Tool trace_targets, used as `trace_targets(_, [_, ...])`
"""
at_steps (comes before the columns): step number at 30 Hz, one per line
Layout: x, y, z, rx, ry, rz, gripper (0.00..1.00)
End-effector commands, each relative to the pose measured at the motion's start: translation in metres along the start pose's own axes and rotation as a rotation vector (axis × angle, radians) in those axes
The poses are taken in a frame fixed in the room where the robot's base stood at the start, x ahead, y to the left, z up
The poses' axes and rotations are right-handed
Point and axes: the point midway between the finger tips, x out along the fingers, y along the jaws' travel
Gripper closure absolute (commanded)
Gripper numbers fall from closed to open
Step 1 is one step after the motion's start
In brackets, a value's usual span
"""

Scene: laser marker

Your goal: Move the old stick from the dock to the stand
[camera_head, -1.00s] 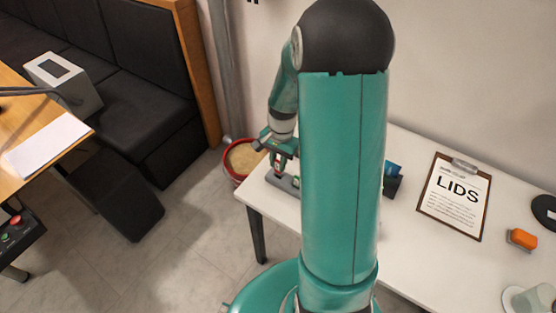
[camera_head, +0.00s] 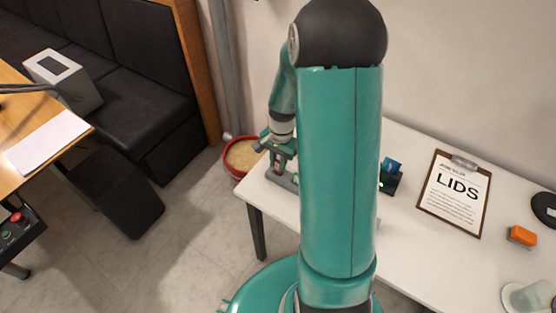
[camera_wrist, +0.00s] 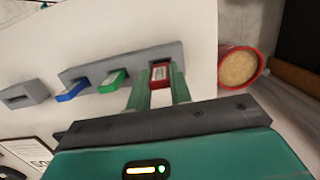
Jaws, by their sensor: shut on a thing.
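My gripper (camera_wrist: 158,90) is shut on a red stick (camera_wrist: 160,73) at the right end of a long grey stand (camera_wrist: 172,52). The stick is upright at the end slot; I cannot tell how deep it sits. A blue stick (camera_wrist: 70,91) and a green stick (camera_wrist: 113,81) are at the stand's other slots. In the head view my gripper (camera_head: 279,160) is over the grey stand (camera_head: 291,184) at the table's left end, partly hidden by my arm. A dark dock (camera_head: 391,183) with a blue piece and a small green light stands right of my arm.
A grey block (camera_wrist: 24,95) with a dark slot is left of the stand. A red-rimmed bin (camera_head: 241,157) stands on the floor past the table's left end. The clipboard marked LIDS (camera_head: 455,196) and an orange object (camera_head: 522,236) lie on the table's right.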

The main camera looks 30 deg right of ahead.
Motion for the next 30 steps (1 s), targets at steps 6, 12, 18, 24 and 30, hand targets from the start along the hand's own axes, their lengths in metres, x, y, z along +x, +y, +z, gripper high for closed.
trace_targets(6, [0.004, 0.000, 0.000, 0.000, -0.001, 0.000, 1.00])
trace_targets(12, [0.007, 0.000, -0.001, 0.000, -0.001, 0.000, 1.00])
trace_targets(18, [0.010, 0.000, -0.001, 0.000, 0.000, 0.000, 1.00])
trace_targets(24, [0.013, 0.000, -0.002, 0.000, 0.000, 0.000, 1.00])
trace_targets(30, [0.013, 0.000, -0.002, 0.000, 0.000, 0.000, 1.00])
